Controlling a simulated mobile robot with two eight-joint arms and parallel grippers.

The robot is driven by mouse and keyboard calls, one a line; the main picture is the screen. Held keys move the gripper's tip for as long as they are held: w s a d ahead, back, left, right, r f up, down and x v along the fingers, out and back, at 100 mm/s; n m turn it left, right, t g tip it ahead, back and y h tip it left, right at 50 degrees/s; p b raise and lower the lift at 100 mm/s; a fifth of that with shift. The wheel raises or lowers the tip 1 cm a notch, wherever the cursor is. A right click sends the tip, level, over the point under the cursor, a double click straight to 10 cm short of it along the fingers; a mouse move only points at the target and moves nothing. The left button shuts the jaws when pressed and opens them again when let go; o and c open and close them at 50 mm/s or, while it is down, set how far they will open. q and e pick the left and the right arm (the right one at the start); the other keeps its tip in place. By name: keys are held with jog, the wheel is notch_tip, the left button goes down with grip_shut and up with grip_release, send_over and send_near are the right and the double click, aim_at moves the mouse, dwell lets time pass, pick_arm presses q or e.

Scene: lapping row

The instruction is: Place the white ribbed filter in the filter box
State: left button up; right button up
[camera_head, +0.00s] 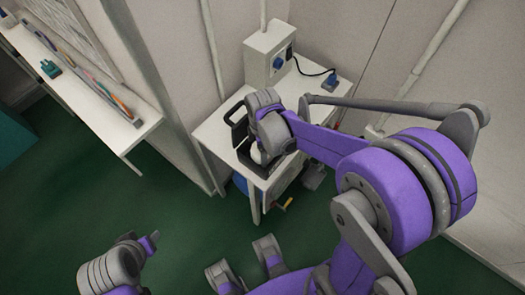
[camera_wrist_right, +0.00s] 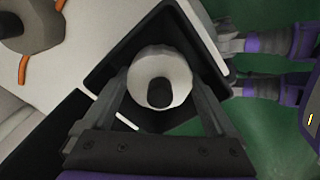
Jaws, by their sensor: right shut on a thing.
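The white ribbed filter (camera_wrist_right: 143,72) shows end-on in the right wrist view, round with a dark hole in its middle. My right gripper (camera_wrist_right: 158,98) is shut on it, with one finger on each side. The black filter box (camera_wrist_right: 108,62) lies behind the filter in that view, and the filter overlaps its opening. I cannot tell how deep the filter sits. In the head view the box (camera_head: 243,152) stands on the white table with its lid raised, and a bit of the filter (camera_head: 258,155) shows below my right wrist. My left gripper (camera_head: 148,243) is at lower left, away from the table; its jaws are unclear.
A grey-white unit (camera_head: 268,55) with a blue plug and black cable stands at the back of the white table (camera_head: 213,132). A long shelf (camera_head: 105,115) with small tools runs along the left wall. Green floor lies open between them.

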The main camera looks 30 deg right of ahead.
jog(key=shift+f, duration=0.8)
jog(key=shift+f, duration=0.15)
jog(key=o, duration=1)
